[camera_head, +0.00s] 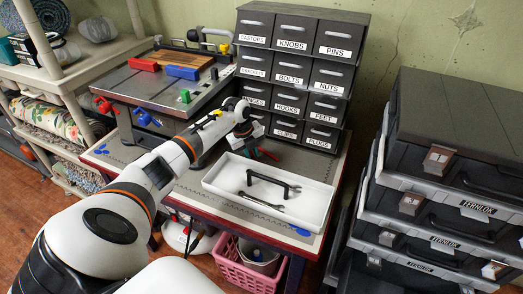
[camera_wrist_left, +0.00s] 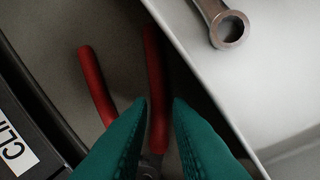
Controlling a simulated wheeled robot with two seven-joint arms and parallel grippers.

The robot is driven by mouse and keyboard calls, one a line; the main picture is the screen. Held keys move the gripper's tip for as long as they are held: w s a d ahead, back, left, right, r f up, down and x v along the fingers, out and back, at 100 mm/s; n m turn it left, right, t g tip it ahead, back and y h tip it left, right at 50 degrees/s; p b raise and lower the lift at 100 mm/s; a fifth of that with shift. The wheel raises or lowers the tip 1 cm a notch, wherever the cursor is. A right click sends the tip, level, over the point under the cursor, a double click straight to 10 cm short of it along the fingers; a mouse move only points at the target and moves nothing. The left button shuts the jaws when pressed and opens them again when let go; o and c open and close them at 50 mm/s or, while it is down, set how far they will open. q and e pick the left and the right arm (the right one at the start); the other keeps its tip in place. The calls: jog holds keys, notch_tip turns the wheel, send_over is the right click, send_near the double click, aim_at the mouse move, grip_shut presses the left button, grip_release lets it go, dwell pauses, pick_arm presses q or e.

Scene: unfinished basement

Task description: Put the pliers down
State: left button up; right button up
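The pliers have red handles (camera_wrist_left: 96,85) and show in the left wrist view over a grey surface, between the labelled drawer cabinet and the white tray. In the head view a bit of red (camera_head: 268,154) shows beside the tray. My left gripper (camera_wrist_left: 160,104) has its teal fingertips on either side of one handle. Whether they press on it or stand slightly apart is unclear. The jaws are mostly hidden below the fingers. In the head view my left gripper (camera_head: 244,136) is small, in front of the cabinet. My right gripper is not visible.
The white tray (camera_head: 222,187) holds a black handle-shaped bar (camera_head: 268,181) and wrenches (camera_head: 262,201). The drawer cabinet (camera_head: 300,75) stands behind. A toolbox stack (camera_head: 445,150) is at right, a grey bench (camera_head: 150,85) with red and blue items at left.

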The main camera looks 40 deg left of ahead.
pick_arm(q)
jog(key=shift+w+f, duration=0.1)
jog(key=shift+f, duration=0.05)
grip_shut()
